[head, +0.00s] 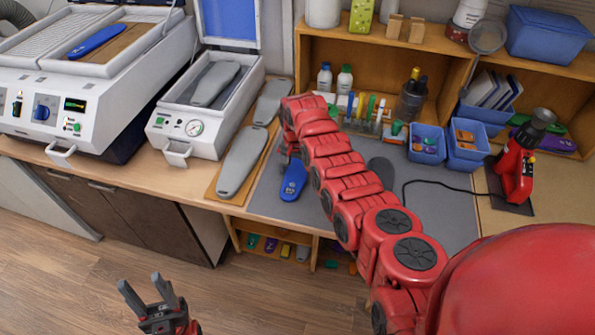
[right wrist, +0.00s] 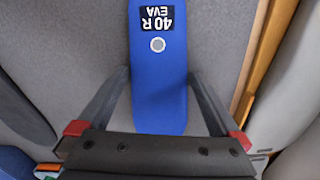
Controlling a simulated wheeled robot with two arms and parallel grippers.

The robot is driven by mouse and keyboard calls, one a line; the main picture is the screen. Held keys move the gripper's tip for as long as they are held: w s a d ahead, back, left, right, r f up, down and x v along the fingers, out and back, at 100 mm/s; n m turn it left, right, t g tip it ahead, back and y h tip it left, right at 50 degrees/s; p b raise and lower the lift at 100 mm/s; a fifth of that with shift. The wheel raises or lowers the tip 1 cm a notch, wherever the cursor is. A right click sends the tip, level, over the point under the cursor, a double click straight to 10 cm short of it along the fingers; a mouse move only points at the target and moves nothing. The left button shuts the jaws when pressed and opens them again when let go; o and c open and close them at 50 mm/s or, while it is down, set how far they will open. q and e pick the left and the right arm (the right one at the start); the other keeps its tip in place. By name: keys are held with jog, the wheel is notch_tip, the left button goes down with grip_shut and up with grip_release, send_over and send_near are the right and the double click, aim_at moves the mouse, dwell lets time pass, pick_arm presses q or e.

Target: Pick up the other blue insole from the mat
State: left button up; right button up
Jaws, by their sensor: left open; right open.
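A blue insole (head: 293,180) lies on the grey mat (head: 268,203), near the mat's left side. In the right wrist view the blue insole (right wrist: 158,95) shows a black label reading "40 R EVA" and a small round hole. My right gripper (right wrist: 157,76) is open, with one finger on each side of the insole; I cannot tell whether they touch it. In the head view my right arm hides most of that gripper. My left gripper (head: 147,284) is open and empty, low at the left in front of the bench. Another blue insole (head: 97,41) lies in the left machine.
Grey lasts (head: 242,162) lie on a wooden board left of the mat. A white press (head: 207,110) with an open lid stands behind them. A dark grey insole shape (head: 382,170) is on the mat. Blue bins (head: 427,143) and a red tool (head: 517,170) stand at the right.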

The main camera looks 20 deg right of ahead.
jog(key=c, duration=1)
jog(key=shift+r, duration=0.15)
